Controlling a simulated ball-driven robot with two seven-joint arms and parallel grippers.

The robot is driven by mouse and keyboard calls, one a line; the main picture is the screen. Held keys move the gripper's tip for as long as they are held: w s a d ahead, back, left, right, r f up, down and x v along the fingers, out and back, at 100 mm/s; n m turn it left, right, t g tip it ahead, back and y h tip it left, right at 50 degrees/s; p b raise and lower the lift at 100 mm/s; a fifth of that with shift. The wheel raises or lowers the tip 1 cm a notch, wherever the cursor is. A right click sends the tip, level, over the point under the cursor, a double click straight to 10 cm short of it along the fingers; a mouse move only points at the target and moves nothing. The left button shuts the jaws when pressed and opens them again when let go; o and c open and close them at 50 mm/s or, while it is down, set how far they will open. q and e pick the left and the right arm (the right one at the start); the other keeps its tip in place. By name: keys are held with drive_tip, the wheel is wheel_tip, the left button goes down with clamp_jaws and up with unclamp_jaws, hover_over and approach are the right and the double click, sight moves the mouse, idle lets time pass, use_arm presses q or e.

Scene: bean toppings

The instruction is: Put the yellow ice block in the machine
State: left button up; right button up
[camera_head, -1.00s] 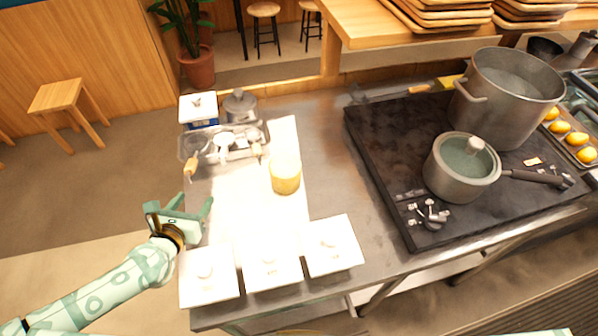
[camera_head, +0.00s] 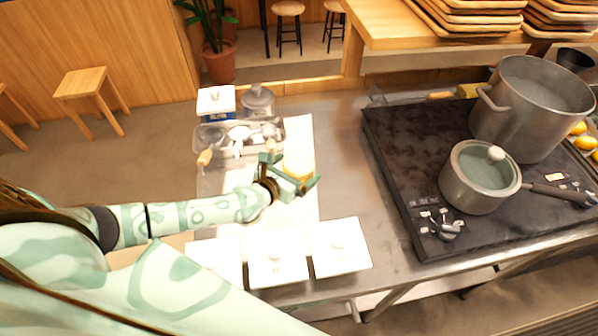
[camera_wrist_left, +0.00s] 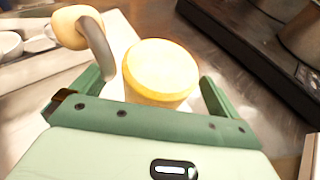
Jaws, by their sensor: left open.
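The yellow ice block (camera_head: 301,161) stands on the white strip of the counter in the head view, partly hidden by my left gripper (camera_head: 291,171). In the left wrist view the block (camera_wrist_left: 160,72) is a round, pale-topped yellow cylinder. It sits just ahead of and between the spread fingers of the left gripper (camera_wrist_left: 154,88). Gaps show on both sides, so the gripper is open and not holding it. My right gripper is not in view. I cannot pick out a machine in these views.
A metal tray (camera_head: 201,141) of utensils with wooden handles lies behind the gripper; one handle (camera_wrist_left: 75,27) is close to the left finger. White lidded containers (camera_head: 341,258) line the front edge. A black stove (camera_head: 400,150) with a saucepan (camera_head: 470,195) and stockpot (camera_head: 530,110) is right.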

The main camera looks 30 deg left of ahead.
use_arm(q)
drive_tip(key=shift+x, duration=1.15)
drive_tip(key=c, duration=1.3)
drive_tip(key=shift+r, duration=0.2)
